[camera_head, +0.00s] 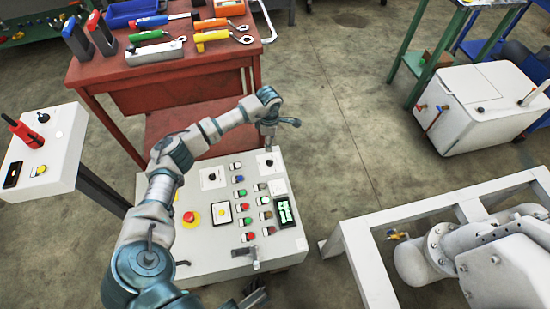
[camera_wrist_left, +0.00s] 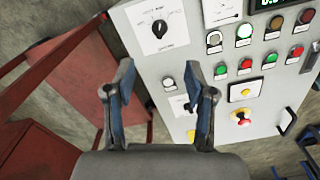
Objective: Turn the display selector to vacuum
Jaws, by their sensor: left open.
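The control panel (camera_head: 232,258) is a pale box with buttons, selectors and a small green-lit display (camera_head: 285,212). A black selector knob (camera_wrist_left: 159,28) sits on a white labelled plate in the left wrist view; its plate shows near the panel's far right corner (camera_head: 266,163) in the head view. The labels are too small to read. My left gripper (camera_head: 277,124) is just beyond that corner. In the left wrist view it is open and empty (camera_wrist_left: 160,92), its fingertips apart, with the knob ahead and not touched. My right gripper is not seen.
A red emergency button (camera_head: 190,217) and several coloured buttons share the panel. A red tool table (camera_head: 165,75) stands behind it. A white pipe frame (camera_head: 358,262) is at right, a small side console (camera_head: 55,150) at left. Open floor lies between panel and white tank (camera_head: 487,105).

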